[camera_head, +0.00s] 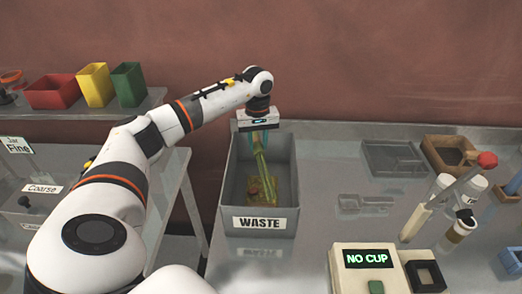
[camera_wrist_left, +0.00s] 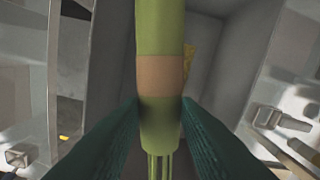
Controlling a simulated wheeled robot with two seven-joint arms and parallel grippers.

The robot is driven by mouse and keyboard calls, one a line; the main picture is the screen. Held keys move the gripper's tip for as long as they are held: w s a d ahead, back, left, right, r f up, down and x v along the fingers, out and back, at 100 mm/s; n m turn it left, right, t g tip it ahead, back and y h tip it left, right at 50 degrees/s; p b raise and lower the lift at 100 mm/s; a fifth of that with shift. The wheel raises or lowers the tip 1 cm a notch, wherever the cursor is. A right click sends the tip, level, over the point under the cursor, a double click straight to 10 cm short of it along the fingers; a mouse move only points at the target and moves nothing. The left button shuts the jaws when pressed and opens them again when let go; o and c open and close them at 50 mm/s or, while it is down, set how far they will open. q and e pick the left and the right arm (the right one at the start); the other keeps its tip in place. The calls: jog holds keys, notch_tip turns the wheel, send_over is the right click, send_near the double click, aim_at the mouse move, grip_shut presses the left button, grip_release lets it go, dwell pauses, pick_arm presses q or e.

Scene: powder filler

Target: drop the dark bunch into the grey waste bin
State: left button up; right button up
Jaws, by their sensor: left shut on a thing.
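The grey waste bin (camera_head: 290,165), labelled WASTE, stands on the bench at the middle. My left gripper (camera_head: 260,138) is above the bin opening, pointing down. It is shut on a long green bunch (camera_head: 261,163) that hangs down into the bin. In the left wrist view the bunch (camera_wrist_left: 160,35) is green with a tan band, and stalks show at its lower end. It looks green rather than dark. The dark teal fingers (camera_wrist_left: 160,125) press on it from both sides. Yellow-brown scraps (camera_head: 265,190) lie on the bin floor; whether the bunch touches them I cannot tell.
A device reading NO CUP (camera_head: 367,259) stands front right. Grey trays (camera_head: 392,157), a brown box (camera_head: 450,150) and a red-knobbed lever (camera_head: 487,160) are at the right. Red, yellow and green bins (camera_head: 95,85) stand on the left shelf.

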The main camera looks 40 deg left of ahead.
pick_arm(q)
jog(key=shift+s+r, duration=0.1)
jog(key=o, duration=1.1)
jog(key=shift+a, duration=0.1)
jog(key=shift+c, duration=0.2)
jog(key=shift+r, duration=0.4)
notch_tip(320, 180, up, 11)
jog(key=b, duration=0.3)
pick_arm(e)
jog(key=s+f, duration=0.2)
jog(key=f, duration=0.1)
jog(key=shift+s+f, duration=0.1)
jog(key=shift+f, duration=0.1)
